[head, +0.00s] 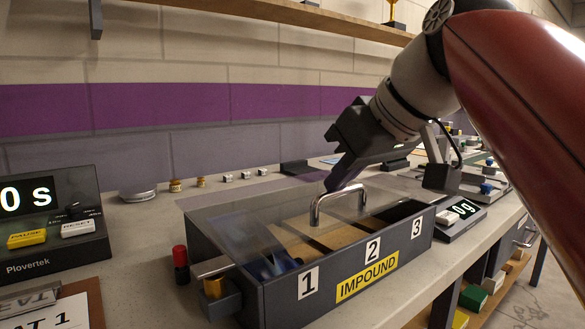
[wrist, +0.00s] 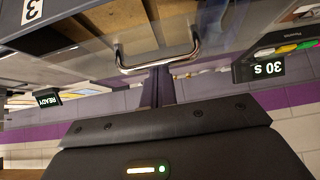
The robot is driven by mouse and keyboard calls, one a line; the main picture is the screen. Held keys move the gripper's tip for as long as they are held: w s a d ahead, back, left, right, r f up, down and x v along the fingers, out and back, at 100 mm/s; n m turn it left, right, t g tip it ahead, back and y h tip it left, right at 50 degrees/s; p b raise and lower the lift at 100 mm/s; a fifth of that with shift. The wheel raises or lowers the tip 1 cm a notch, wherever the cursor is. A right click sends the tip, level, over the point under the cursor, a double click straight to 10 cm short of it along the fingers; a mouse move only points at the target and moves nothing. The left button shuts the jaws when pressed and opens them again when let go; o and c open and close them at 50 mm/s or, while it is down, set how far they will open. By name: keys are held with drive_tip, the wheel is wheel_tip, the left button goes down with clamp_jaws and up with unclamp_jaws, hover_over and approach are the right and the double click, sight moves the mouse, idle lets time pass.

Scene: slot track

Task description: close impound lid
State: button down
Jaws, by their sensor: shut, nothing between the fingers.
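The impound box (head: 405,240) is dark grey, with a yellow IMPOUND label and the numbers 1, 2 and 3 on its front. Its clear lid (head: 235,222) lies flat or nearly flat over the top; I cannot tell whether a small gap is left at the rim. A metal bar handle (head: 338,192) stands up from the lid, and it also shows in the wrist view (wrist: 158,66). My gripper (head: 334,186) is shut and empty, with its fingertips (wrist: 157,72) right at the handle. I cannot tell whether they touch it.
A timer console (head: 50,225) stands at the left, with a red-capped cylinder (head: 181,262) between it and the box. A scale with a lit display (head: 460,211) stands close to the box's right end. A shelf (head: 290,14) runs above.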

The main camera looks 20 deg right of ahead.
drive_tip(key=shift+s+d, duration=0.25)
drive_tip(key=shift+s, duration=0.45)
drive_tip(key=shift+s+d, duration=0.2)
drive_tip(key=shift+s, duration=0.45)
drive_tip(key=shift+s+d, duration=0.25)
drive_tip(key=shift+s, duration=0.45)
drive_tip(key=w, duration=0.1)
drive_tip(key=w+r+p, duration=0.1)
drive_tip(key=w+a+r, duration=0.1)
drive_tip(key=shift+w+p, duration=0.3)
drive_tip(key=shift+p, duration=0.1)
drive_tip(key=p+v, duration=0.2)
drive_tip(key=v, duration=0.6)
drive_tip(key=shift+s+r, duration=0.2)
drive_tip(key=shift+s, duration=0.2)
